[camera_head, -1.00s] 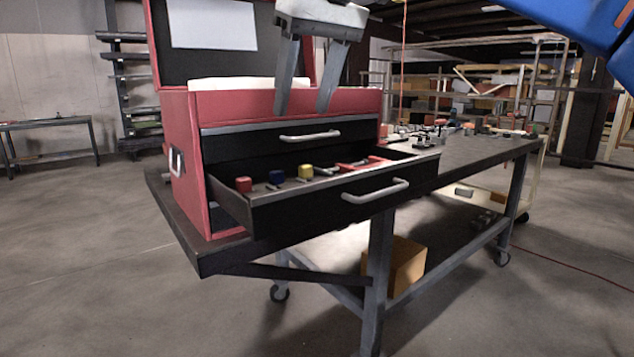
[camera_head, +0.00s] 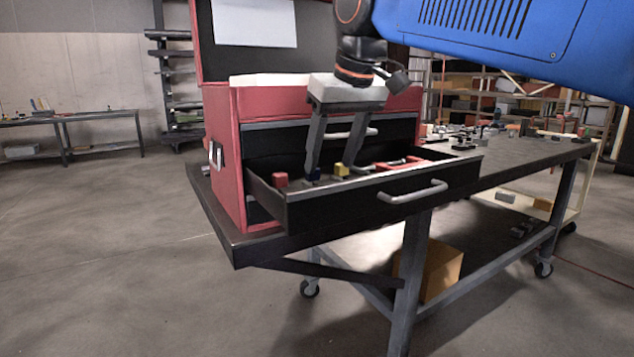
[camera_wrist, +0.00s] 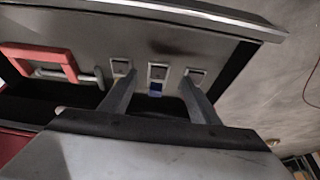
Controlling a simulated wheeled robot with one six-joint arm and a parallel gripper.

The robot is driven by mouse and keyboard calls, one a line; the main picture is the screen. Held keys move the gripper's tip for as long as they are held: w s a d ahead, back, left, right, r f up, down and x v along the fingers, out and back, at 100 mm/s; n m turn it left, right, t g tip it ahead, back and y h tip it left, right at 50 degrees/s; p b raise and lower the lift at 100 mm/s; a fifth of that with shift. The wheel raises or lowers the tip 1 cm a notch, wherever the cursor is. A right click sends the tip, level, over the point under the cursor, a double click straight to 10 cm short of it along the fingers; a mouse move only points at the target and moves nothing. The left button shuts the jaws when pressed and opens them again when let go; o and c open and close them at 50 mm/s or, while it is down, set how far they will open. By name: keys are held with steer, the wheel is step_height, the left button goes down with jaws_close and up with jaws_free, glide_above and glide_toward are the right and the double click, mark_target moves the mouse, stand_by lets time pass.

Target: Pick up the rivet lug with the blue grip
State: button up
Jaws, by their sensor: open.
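The rivet lug with the blue grip (camera_head: 314,175) sits in the open drawer, between a red-gripped lug (camera_head: 280,181) and a yellow-gripped lug (camera_head: 341,170). In the wrist view its blue part (camera_wrist: 155,88) shows between my fingers, in the middle of a row of three. My gripper (camera_head: 332,174) is open and empty, its fingers pointing down into the drawer. In the head view one finger partly hides the blue lug. In the wrist view my gripper (camera_wrist: 158,88) has a finger on each side of the blue lug, close to the outer two. Contact cannot be told.
The drawer's front wall (camera_head: 360,203) and side walls surround the lugs. A red-framed tool (camera_wrist: 45,60) lies farther along in the drawer. The red toolbox (camera_head: 225,140) rises behind. Small parts crowd the workbench (camera_head: 530,152) at the right.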

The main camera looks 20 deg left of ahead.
mark_target(322, 182)
steer(key=shift+w+a+x, duration=0.1)
steer(key=shift+w+x, duration=0.1)
steer(key=shift+x, duration=1.15)
steer(key=shift+w+a+x, duration=0.15)
steer(key=shift+x, duration=1.15)
steer(key=shift+r, duration=0.2)
steer(key=c, duration=1.2)
steer(key=shift+c, duration=0.2)
